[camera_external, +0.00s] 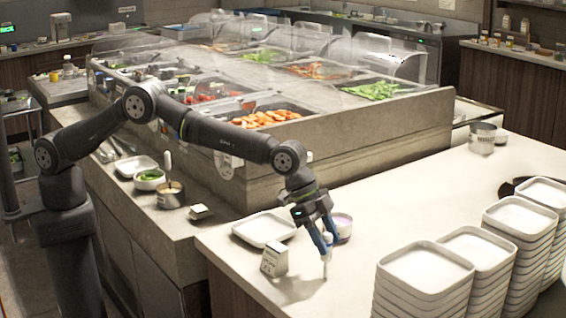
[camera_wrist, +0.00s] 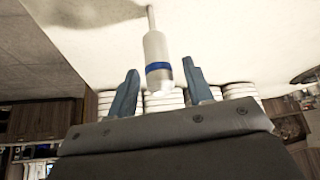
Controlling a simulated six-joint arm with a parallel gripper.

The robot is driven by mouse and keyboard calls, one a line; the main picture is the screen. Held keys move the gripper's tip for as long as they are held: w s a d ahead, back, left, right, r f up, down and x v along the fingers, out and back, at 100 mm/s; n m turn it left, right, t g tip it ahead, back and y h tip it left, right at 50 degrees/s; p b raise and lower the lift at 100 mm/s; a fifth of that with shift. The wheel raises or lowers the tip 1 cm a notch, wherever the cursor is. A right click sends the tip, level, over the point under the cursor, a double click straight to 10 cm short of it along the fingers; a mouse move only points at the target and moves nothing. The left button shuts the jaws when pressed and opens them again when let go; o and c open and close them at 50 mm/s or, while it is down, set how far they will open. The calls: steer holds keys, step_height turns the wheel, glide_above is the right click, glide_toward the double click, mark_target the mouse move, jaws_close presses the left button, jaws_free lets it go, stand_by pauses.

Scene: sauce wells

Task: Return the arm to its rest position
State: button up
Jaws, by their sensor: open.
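My gripper (camera_external: 328,244) points down, low over the pale counter at centre right. In the wrist view its two blue fingers (camera_wrist: 163,76) stand apart, with a gap on each side of a white bottle-like tool (camera_wrist: 156,50). The tool has a blue band and a thin stem pointing away from my wrist. In the external view the tool (camera_external: 326,262) shows as a pale body with the stem's tip low at the counter; I cannot tell whether it touches. My arm is stretched out to the right from its base.
A white labelled block (camera_external: 274,261), a square white plate (camera_external: 263,230) and a small cup (camera_external: 343,228) sit close to my gripper. Tall stacks of white dishes (camera_external: 425,268) stand at right. The food bar with clear covers (camera_external: 330,150) lies behind the arm.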

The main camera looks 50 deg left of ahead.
steer(key=v, duration=1.2)
steer(key=x, duration=1.2)
steer(key=shift+f, duration=0.15)
step_height(320, 180, up, 5)
steer(key=shift+d+f, duration=0.1)
steer(key=shift+f, duration=0.05)
steer(key=s+r, duration=0.6)
steer(key=s, duration=0.6)
steer(key=w+a+r+n, duration=0.1)
steer(key=w+a+r, duration=0.25)
steer(key=a, duration=0.35)
steer(key=w+a+r+t, duration=0.1)
steer(key=w+a+r, duration=0.2)
steer(key=w+a, duration=0.25)
steer(key=w+a+r+n, duration=0.1)
steer(key=w+a+r, duration=0.2)
steer(key=a, duration=0.5)
steer(key=w+a+r+n, duration=0.1)
steer(key=a+r, duration=0.1)
steer(key=a, duration=0.9)
steer(key=w+a+r+n+t+y, duration=0.1)
steer(key=a+r, duration=0.1)
steer(key=a, duration=0.8)
steer(key=shift+a+r, duration=0.35)
steer(key=shift+r, duration=0.05)
